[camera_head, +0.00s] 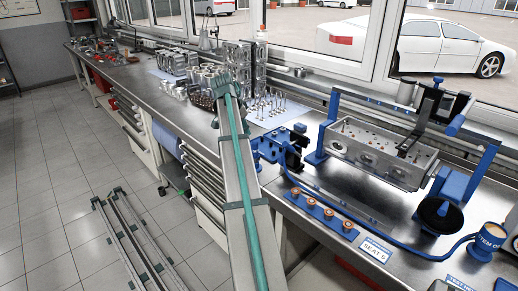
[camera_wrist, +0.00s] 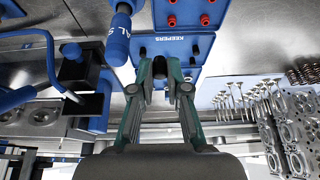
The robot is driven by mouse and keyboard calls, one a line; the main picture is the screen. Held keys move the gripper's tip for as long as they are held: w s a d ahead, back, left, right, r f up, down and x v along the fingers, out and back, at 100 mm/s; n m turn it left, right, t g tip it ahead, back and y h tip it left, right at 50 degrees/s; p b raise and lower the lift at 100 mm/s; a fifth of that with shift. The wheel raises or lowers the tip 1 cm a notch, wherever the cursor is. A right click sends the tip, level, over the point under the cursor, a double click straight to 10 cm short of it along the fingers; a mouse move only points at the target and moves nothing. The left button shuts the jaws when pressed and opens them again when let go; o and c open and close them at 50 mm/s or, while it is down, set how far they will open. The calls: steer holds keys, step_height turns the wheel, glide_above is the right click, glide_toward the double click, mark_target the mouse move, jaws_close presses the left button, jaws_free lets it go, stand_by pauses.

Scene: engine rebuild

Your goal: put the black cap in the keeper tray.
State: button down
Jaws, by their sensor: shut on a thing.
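In the wrist view my gripper (camera_wrist: 160,70) has its two fingers close together on a small dark piece (camera_wrist: 160,67), which looks like the black cap; the fingers hide most of it. The blue keeper tray (camera_wrist: 205,45), labelled KEEPERS, shows just beyond the fingertips. The fingers overlap its near part in the picture. I cannot tell the height of the held piece above it.
A blue block with red pieces (camera_wrist: 190,8) adjoins the tray's far side. A blue labelled cylinder (camera_wrist: 118,38) and a black-and-blue fixture (camera_wrist: 80,72) stand left. Upright valves (camera_wrist: 238,98) and engine parts (camera_wrist: 290,125) stand right. The bench holds a cylinder head (camera_head: 375,152).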

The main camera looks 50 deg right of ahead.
steer(key=p, duration=0.2)
glide_toward(266, 149)
steer(key=shift+s+d+f+p, duration=0.15)
steer(key=shift+d+f+p, duration=0.5)
steer(key=shift+d+f, duration=0.45)
steer(key=shift+f+p, duration=0.3)
steer(key=shift+f, duration=1.45)
steer(key=shift+f, duration=0.2)
steer(key=c, duration=1.2)
jaws_free()
steer(key=shift+o, duration=0.2)
steer(key=shift+r, duration=0.15)
steer(key=b+v, duration=0.2)
steer(key=v, duration=1)
